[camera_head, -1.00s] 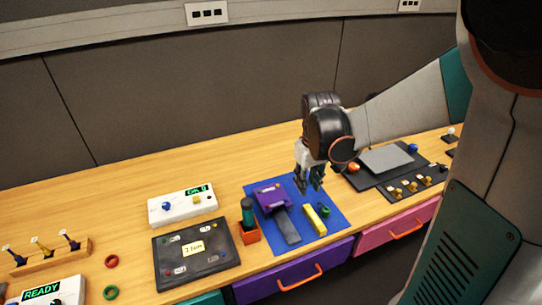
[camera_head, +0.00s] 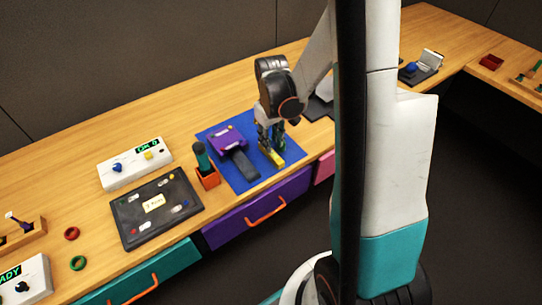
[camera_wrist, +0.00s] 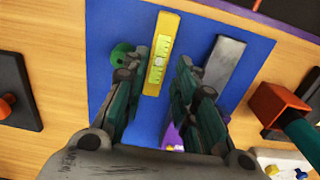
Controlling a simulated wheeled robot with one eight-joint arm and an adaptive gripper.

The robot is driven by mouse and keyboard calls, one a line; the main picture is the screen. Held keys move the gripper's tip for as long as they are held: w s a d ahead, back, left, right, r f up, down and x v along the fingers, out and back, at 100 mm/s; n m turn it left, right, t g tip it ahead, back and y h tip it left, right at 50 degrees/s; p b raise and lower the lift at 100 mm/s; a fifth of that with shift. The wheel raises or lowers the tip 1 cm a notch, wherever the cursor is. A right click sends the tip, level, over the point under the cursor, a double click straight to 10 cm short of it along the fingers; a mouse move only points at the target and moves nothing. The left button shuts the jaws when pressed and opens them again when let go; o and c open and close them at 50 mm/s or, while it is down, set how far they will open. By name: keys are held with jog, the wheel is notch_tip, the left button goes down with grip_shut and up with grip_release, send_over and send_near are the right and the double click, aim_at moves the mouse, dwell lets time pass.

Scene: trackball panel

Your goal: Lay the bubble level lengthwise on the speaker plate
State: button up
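The yellow bubble level (camera_head: 271,156) with a green vial lies on the blue mat (camera_head: 248,183). In the wrist view the level (camera_wrist: 158,80) runs lengthwise between the parted fingers of my gripper (camera_wrist: 163,66). In the head view my gripper (camera_head: 270,143) is down at the level, partly covering it. The fingers are apart; contact with the level is not clear. A long dark grey plate (camera_head: 242,163), which may be the speaker plate, extends from a purple housing (camera_head: 227,138) left of the level. It also shows in the wrist view (camera_wrist: 225,70).
An orange holder (camera_head: 208,178) with a dark green tool stands left of the mat. A dark panel (camera_head: 155,223) and a white box (camera_head: 136,164) stand farther left. Bare wood lies behind the mat.

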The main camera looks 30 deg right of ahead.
aim_at(272, 153)
notch_tip(272, 153, down, 5)
jog(key=b, duration=0.2)
jog(key=shift+f+b, duration=0.1)
jog(key=shift+b, duration=0.2)
jog(key=shift+s, duration=0.1)
jog(key=shift+c, duration=0.6)
grip_shut()
jog(key=shift+r, duration=0.25)
